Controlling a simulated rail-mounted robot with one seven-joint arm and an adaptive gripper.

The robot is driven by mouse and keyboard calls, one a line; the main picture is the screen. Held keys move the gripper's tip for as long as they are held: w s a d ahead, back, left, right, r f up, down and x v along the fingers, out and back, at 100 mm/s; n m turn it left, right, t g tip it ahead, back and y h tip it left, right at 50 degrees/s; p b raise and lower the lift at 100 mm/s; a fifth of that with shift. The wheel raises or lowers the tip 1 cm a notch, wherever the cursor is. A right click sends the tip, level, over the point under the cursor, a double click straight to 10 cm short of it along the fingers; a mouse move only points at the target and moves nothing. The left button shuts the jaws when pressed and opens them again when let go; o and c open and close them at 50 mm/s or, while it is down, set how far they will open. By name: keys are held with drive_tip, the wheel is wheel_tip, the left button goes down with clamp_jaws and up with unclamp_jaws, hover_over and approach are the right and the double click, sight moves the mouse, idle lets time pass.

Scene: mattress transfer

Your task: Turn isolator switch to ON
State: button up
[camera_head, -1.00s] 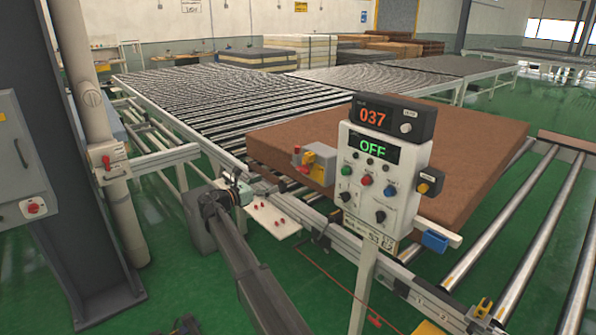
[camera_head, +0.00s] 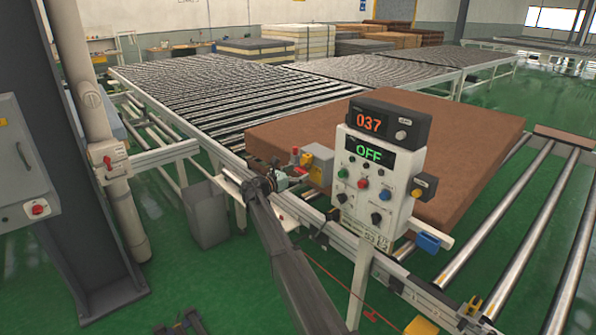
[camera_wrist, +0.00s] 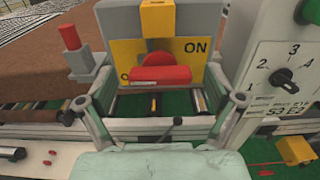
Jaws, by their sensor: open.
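The isolator switch (camera_head: 319,160) is a grey box with a yellow face, left of the control panel. In the wrist view its yellow plate (camera_wrist: 190,52) shows "ON" at the right and a partly hidden "O" at the left. Its red handle (camera_wrist: 160,77) lies roughly horizontal across the lower plate. My gripper (camera_head: 287,172) is at the left side of the switch. In the wrist view my gripper (camera_wrist: 155,90) is open, with one finger on each side of the handle. I see no clear contact. The panel display (camera_head: 369,154) reads OFF.
The control panel (camera_head: 352,218) with knobs and buttons stands close right of the switch. A red post on a grey mount (camera_wrist: 72,45) stands left of it. A brown mattress (camera_head: 465,140) lies behind on the rollers. A grey bin (camera_head: 207,215) stands on the floor.

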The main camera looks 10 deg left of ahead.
drive_tip(key=c, duration=1.1)
drive_tip(key=shift+c, duration=0.2)
